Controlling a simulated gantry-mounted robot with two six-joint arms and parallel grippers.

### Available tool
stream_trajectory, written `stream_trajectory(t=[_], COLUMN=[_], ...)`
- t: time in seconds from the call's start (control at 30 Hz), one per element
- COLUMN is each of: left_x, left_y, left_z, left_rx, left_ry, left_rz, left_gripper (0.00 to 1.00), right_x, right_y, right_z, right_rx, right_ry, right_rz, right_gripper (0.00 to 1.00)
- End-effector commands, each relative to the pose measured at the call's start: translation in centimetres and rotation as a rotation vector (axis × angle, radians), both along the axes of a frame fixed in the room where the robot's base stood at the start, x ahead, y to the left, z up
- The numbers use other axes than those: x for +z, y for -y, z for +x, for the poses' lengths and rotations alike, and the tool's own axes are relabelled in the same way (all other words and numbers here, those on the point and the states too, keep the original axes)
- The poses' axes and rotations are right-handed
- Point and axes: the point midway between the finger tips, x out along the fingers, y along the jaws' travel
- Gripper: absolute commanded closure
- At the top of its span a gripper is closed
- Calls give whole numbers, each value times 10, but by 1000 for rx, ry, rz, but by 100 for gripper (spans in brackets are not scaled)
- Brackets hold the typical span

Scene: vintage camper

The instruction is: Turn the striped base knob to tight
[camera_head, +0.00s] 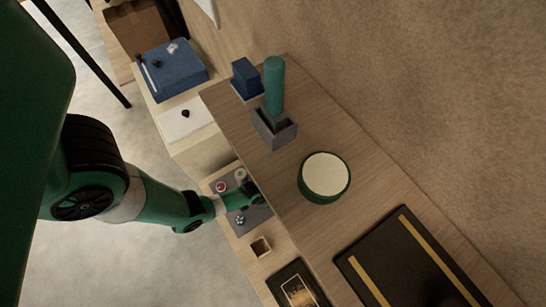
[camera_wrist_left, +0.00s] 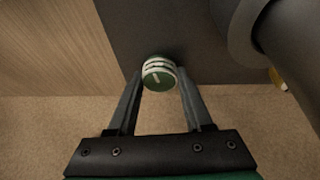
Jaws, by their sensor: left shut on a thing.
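The striped base knob (camera_wrist_left: 158,75) is round, with green and white bands and a pale pointer line on its face. In the left wrist view it sits against a dark grey panel (camera_wrist_left: 130,30). My left gripper (camera_wrist_left: 159,80) has one finger on each side of the knob and is shut on it. In the head view my left gripper (camera_head: 255,198) is low over a grey plate (camera_head: 257,215), beside the wooden counter's edge; I cannot make out the held knob there. Tight markings are not readable. My right gripper is not in view.
Red (camera_head: 221,187) and blue (camera_head: 240,219) round pieces are near the gripper. A small wooden box (camera_head: 261,247) lies below it. The counter (camera_head: 235,125) holds a green-rimmed round container (camera_head: 325,177) and a grey holder (camera_head: 274,130). In the wrist view, a grey cylinder (camera_wrist_left: 260,40) is close at right.

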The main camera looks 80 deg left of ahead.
Motion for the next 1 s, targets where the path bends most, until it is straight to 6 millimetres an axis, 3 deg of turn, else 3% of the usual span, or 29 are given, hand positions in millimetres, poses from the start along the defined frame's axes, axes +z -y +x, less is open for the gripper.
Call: stream_trajectory(t=[0.03,0.17,0.53,1.0], left_x=[-1,-1,7,98], left_y=[0,0,1,12], left_z=[-1,-1,-2,-38], left_rx=[0,0,0,2], left_ry=[-2,-2,-1,-2], left_rz=[-1,-1,0,-1], left_gripper=[44,20,19,19], right_x=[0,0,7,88], right_y=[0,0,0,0], right_z=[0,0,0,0], right_rx=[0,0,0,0], right_ry=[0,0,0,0], right_rz=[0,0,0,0], right_gripper=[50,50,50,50])
